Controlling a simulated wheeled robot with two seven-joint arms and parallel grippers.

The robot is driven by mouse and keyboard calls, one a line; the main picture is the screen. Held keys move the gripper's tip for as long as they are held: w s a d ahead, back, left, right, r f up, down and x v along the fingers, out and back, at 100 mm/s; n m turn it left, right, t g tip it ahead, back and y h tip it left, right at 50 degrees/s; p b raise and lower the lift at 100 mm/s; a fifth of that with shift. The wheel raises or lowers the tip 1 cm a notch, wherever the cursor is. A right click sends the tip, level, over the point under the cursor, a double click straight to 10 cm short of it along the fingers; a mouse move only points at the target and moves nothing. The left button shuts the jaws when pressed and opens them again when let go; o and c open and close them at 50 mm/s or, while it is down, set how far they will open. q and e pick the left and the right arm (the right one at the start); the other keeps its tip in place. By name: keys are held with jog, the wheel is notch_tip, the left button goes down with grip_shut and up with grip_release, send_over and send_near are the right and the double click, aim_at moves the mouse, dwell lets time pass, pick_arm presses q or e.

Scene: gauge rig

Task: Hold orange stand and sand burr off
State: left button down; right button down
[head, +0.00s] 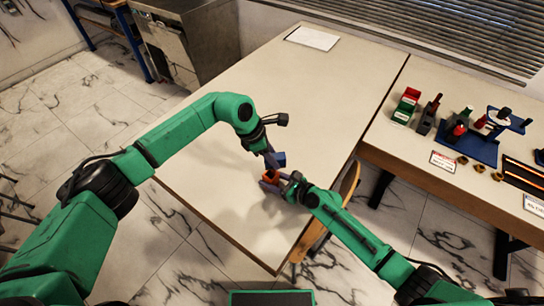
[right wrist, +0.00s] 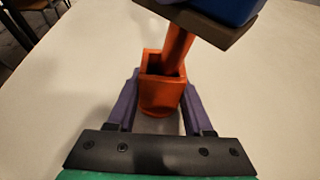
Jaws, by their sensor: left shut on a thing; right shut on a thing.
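The orange stand (head: 271,175) is near the right edge of the large table. In the right wrist view it is an orange piece (right wrist: 160,95) with an open square pocket and a sloping post rising behind. My right gripper (right wrist: 158,110) is shut on its lower part, one purple finger on each side. My left gripper (head: 272,158) is shut on a blue block (head: 279,159) just above the stand. In the right wrist view the blue block (right wrist: 235,8) has a brown underside, at the top of the post; I cannot tell whether they touch. I cannot make out a burr.
The large pale table (head: 215,170) is mostly bare, with a white sheet (head: 312,38) at its far end. A side bench on the right holds a green-and-red bin (head: 405,106), a blue tool rack (head: 470,144), several small brass-coloured parts (head: 480,168) and labels.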

pick_arm(q)
jog(key=shift+s+a+f, duration=0.2)
jog(key=shift+a, duration=0.6)
jog(key=shift+s+a+f, duration=0.15)
jog(key=shift+a+f, duration=0.05)
jog(key=shift+a, duration=0.6)
jog(key=shift+d, duration=0.1)
jog(key=shift+w+d, duration=0.15)
jog(key=shift+d, duration=1.25)
